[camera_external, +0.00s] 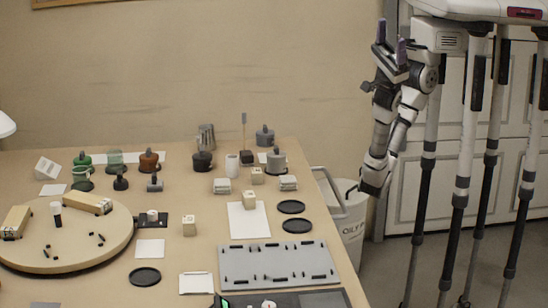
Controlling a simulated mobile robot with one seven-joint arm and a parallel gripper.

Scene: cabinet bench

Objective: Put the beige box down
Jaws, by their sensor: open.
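Several beige boxes are in view, and I cannot tell which one the task means. One small beige box (249,200) stands on a white sheet (250,222). Another small box (189,226) stands on the bare table to its left. A third (257,176) is farther back. Longer beige boxes lie on the round wooden board, one at its back (88,203) and one at its left (16,221). My gripper (392,40) is raised with its fingers pointing up, to the right of the table and well away from the boxes. It is open and empty.
The table (210,275) holds a grey slotted plate (275,265), black discs (291,206), a round board (118,235), and pots and kettles along the back. A white bin (350,215) stands on the floor beside the table's right edge. White cabinets (425,190) are behind my arm.

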